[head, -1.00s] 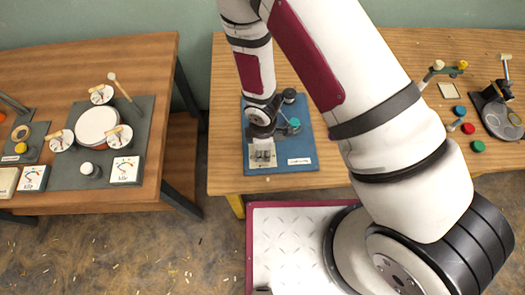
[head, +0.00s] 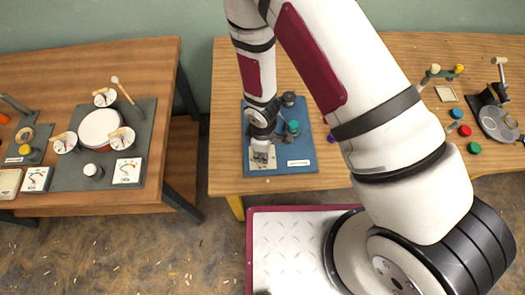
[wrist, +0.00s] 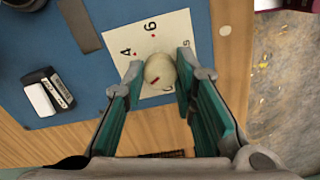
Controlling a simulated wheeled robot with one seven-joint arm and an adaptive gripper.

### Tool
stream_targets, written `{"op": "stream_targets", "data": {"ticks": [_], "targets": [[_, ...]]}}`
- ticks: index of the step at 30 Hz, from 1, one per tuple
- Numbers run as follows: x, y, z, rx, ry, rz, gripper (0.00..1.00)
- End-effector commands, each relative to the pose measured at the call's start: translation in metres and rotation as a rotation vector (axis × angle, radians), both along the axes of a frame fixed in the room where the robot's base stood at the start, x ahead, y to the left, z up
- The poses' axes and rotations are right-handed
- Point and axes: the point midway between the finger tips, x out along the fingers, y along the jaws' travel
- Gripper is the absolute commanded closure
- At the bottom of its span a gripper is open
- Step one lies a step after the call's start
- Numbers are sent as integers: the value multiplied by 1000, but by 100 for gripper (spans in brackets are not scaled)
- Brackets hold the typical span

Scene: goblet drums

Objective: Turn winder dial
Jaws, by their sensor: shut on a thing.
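The winder dial (wrist: 157,72) is a round cream knob with a short red mark, in the wrist view. It stands over a white card (wrist: 114,28) with printed red dots and the numbers 4 and 6. The two teal fingers of my gripper (wrist: 161,68) are shut on the dial from its left and right sides. In the head view my gripper (head: 262,154) is at the front left of the blue board (head: 308,148). My arm and gripper hide most of the dial there.
A black block with a white top (wrist: 48,92) sits on the board left of the dial. A teal part (head: 293,128) stands to its right in the head view. Coloured caps (head: 464,130) lie on the right.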

Motion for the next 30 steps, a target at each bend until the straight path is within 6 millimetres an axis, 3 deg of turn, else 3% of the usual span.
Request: {"op": "stream_targets", "data": {"ticks": [1, 3, 16, 30], "targets": [[-2, 0, 0, -1, 3, 1, 68], [-1, 0, 0, -2, 2, 1, 54], [0, 1, 8, 1, -1, 1, 54], [1, 0, 89, 3, -3, 0, 54]]}}
